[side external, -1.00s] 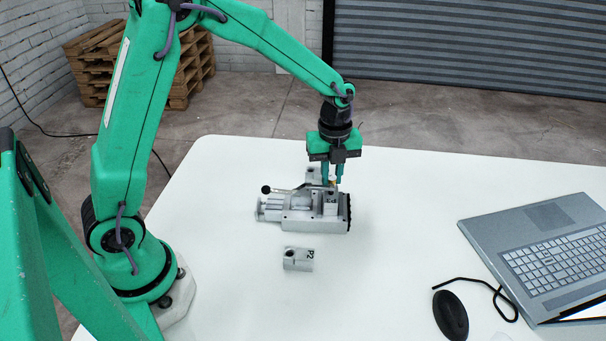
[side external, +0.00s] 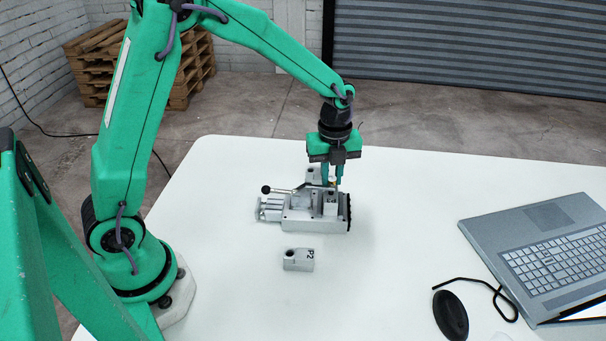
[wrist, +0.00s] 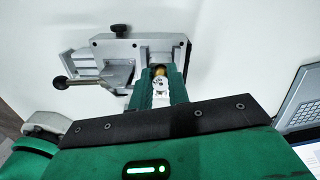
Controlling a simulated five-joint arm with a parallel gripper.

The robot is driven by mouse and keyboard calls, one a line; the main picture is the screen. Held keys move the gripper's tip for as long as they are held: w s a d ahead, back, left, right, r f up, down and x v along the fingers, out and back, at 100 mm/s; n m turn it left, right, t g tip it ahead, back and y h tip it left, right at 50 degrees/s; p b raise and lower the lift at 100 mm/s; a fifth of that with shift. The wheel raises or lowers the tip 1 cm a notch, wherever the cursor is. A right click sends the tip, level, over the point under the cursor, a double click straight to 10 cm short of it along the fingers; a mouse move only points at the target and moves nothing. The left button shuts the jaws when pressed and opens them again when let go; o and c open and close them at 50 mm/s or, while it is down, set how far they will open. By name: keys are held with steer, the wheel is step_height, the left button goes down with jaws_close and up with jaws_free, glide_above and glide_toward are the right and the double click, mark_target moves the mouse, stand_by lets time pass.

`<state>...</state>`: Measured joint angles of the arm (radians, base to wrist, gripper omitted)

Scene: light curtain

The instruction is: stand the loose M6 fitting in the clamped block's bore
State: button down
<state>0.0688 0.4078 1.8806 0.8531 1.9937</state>
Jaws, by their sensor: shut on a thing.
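My gripper (side external: 332,183) is shut on the brass-coloured fitting (side external: 333,183), directly above the clamped block (side external: 330,207) at the right end of the grey vise (side external: 300,224). In the wrist view the fitting (wrist: 159,71) shows as a gold tip between the two green fingers (wrist: 161,78). The vise (wrist: 112,50) lies beyond them. The fingers hide most of the fitting and the bore under it. I cannot tell whether the fitting's lower end has entered the bore.
A loose block marked P2 (side external: 299,260) lies in front of the vise. The vise's lever with a black knob (side external: 266,189) sticks out left. A laptop (side external: 545,250) and a mouse (side external: 451,315) are on the right.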

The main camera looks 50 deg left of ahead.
steer(key=shift+f, duration=0.15)
stand_by(0.4)
steer(key=c, duration=1)
jaws_free()
steer(key=shift+r, duration=3.5)
